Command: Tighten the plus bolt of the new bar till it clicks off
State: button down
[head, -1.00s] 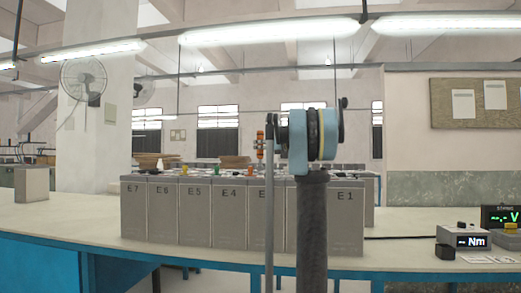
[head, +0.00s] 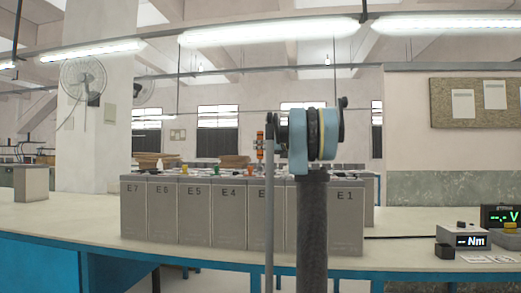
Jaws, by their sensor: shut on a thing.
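A row of grey battery cells (head: 195,215), labelled from E7 at the left to E1 at the right, stands on the bench. My arm stands upright in front of the right part of the row and covers some cells. An upright orange and grey tool-like thing (head: 260,145) shows just left of my arm, above the cell tops. I cannot tell what holds it. My gripper's fingers are hidden behind the arm. The new bar and its plus bolt cannot be made out. Small coloured caps, including a green one (head: 215,171), sit on the cell tops.
A torque readout (head: 464,241) showing "-- Nm" and a voltage meter (head: 500,216) showing "-.- V" stand at the bench's right. A grey box (head: 31,184) stands at the far left.

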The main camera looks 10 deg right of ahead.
jog(key=shift+s+f, duration=0.1)
jog(key=shift+f, duration=0.9)
dwell(3.8)
